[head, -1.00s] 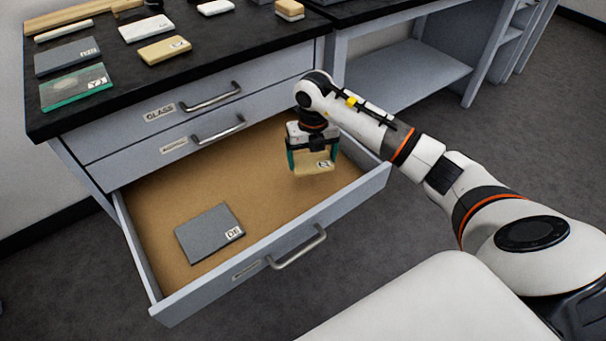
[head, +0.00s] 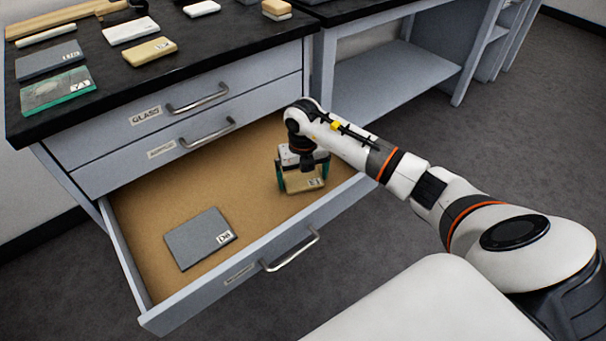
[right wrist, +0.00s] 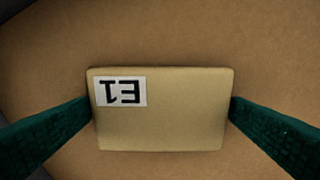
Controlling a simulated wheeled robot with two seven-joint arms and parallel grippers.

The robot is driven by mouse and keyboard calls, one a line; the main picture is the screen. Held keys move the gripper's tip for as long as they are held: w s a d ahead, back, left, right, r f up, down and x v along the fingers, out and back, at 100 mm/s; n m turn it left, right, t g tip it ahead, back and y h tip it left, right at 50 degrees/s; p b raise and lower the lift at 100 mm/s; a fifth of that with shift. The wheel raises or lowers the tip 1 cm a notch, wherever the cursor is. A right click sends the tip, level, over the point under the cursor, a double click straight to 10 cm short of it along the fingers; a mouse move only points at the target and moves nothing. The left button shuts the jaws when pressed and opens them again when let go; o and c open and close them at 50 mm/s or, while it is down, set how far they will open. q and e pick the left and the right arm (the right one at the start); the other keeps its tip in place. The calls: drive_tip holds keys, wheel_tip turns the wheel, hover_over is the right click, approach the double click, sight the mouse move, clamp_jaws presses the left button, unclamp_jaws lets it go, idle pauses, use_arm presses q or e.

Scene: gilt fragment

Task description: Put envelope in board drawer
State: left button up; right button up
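The envelope (head: 303,185) is a small tan, flat piece with a white label. In the right wrist view the envelope (right wrist: 165,122) lies flat, and its label reads E1, upside down. My right gripper (head: 303,178) is shut on it, one green finger at each short edge. It holds the envelope low inside the open bottom drawer (head: 200,287), towards the right end. I cannot tell whether the envelope touches the drawer floor. The label on the drawer front is too small to read. My left gripper is not in view.
A grey board (head: 200,238) with a white label lies in the left part of the drawer. Bare floor separates it from the envelope. The glass drawer (head: 185,105) and the one below are closed. Several labelled samples, such as a green glass plate (head: 57,92), lie on the black worktop.

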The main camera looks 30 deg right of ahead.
sight(303, 179)
drive_tip(key=shift+r, duration=0.1)
drive_tip(key=shift+r, duration=0.4)
wheel_tip(303, 179, up, 7)
drive_tip(key=shift+f+p, duration=0.1)
drive_tip(key=shift+p, duration=1)
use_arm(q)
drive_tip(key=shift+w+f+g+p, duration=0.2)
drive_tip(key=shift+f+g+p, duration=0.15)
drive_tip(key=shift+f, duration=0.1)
use_arm(e)
wheel_tip(303, 179, up, 5)
drive_tip(key=shift+f, duration=0.2)
